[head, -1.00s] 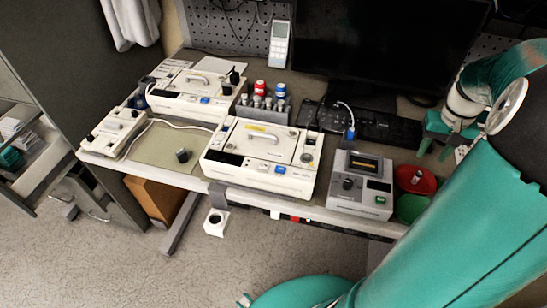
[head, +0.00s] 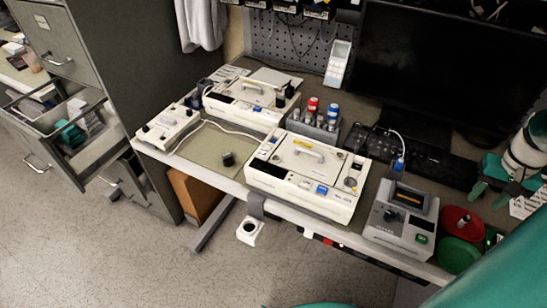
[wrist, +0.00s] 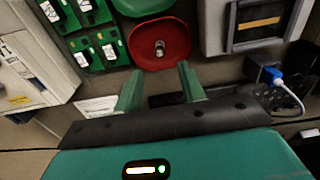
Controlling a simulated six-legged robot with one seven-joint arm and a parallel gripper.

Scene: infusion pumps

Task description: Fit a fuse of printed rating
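My gripper (head: 495,190) is open and empty at the right of the bench. In the wrist view its two green fingers (wrist: 160,85) stand apart, just short of a red dish (wrist: 172,60). A small metal-ended fuse (wrist: 160,48) lies in that dish; its rating is too small to read. The red dish (head: 455,215) also shows in the head view. Two white infusion pumps stand on the bench, one in front (head: 300,185) and one behind (head: 235,108). A grey tester (head: 400,225) with a dark display stands right of the front pump.
A green dish (head: 458,255) adjoins the red one. A green rack (wrist: 88,40) with white labels is beside them. A holder (head: 318,130) with red- and blue-topped items stands behind the front pump. A dark knob-like piece (head: 227,158) sits on the mat (head: 203,148). A monitor (head: 430,70) stands behind.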

